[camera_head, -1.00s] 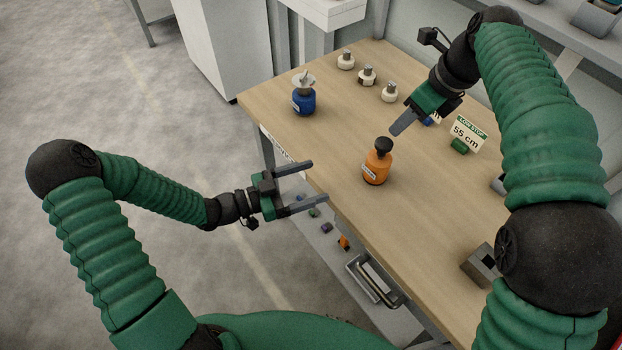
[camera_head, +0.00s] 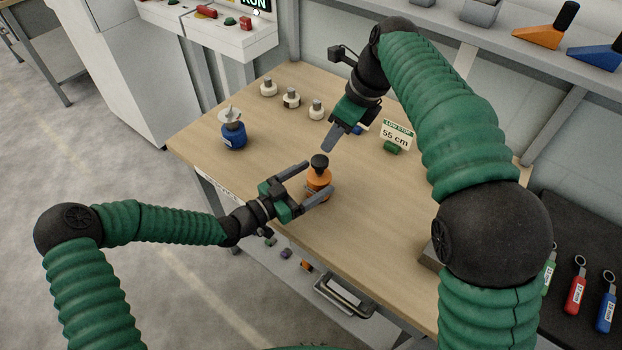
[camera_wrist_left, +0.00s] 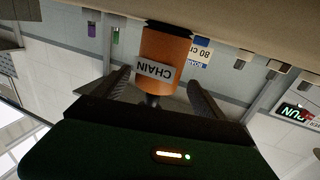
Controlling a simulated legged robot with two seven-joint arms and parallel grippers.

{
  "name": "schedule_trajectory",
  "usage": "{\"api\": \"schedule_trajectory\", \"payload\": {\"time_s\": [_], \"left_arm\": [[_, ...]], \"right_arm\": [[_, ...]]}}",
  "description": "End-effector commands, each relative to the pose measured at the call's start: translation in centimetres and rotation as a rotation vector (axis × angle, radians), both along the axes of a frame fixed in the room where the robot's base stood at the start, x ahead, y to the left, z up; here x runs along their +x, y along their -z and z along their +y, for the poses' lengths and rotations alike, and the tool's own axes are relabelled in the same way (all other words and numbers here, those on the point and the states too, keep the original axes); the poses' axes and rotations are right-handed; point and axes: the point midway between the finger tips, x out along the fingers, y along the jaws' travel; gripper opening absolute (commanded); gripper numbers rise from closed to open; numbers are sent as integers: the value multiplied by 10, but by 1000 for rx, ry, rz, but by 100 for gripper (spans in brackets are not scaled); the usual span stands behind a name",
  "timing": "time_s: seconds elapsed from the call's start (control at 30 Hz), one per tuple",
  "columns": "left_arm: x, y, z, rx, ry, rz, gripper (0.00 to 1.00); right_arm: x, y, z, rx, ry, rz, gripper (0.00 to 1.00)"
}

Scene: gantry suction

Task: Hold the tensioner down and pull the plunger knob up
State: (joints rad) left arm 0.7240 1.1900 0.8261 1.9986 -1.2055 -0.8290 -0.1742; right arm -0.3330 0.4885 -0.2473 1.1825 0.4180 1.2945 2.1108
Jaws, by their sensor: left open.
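The orange cylinder (camera_head: 318,180) with a black knob (camera_head: 320,161) on top stands upright on the wooden table. In the left wrist view it appears upside down, with a "CHAIN" label (camera_wrist_left: 155,70) on its body. My left gripper (camera_head: 317,180) is open at the cylinder, one finger to each side of its body below the knob. The left wrist view shows gaps beside the body, so the fingers do not appear to press on it. My right gripper (camera_head: 330,139) points down, just beyond the knob and apart from it; its fingers overlap, so its opening is unclear.
A blue cylinder (camera_head: 234,136) with a silver winged top stands at the left of the table. Several white knobbed pieces (camera_head: 291,98) line the back. A "LOW STOP 55 cm" sign (camera_head: 396,135) stands beyond the cylinder.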

Motion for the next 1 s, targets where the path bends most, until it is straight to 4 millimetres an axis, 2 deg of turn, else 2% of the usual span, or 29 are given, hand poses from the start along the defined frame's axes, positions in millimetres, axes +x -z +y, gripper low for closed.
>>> {"api": "schedule_trajectory", "payload": {"time_s": [0.23,0.8,0.87,0.93,0.97,1.0], "left_arm": [[1,0,0,-1,1,-1,80],[1,0,0,-1,0,-1,6],[1,0,0,-1,1,-1,0],[0,0,0,-1,1,-1,0],[0,0,0,-1,1,-1,57],[0,0,0,-1,1,-1,62]], "right_arm": [[0,0,1,-1,0,0,36],[0,0,1,-1,1,0,36],[0,0,1,-1,1,0,36],[0,0,1,-1,1,0,36],[0,0,1,-1,0,0,36],[0,0,1,-1,0,0,36]]}}
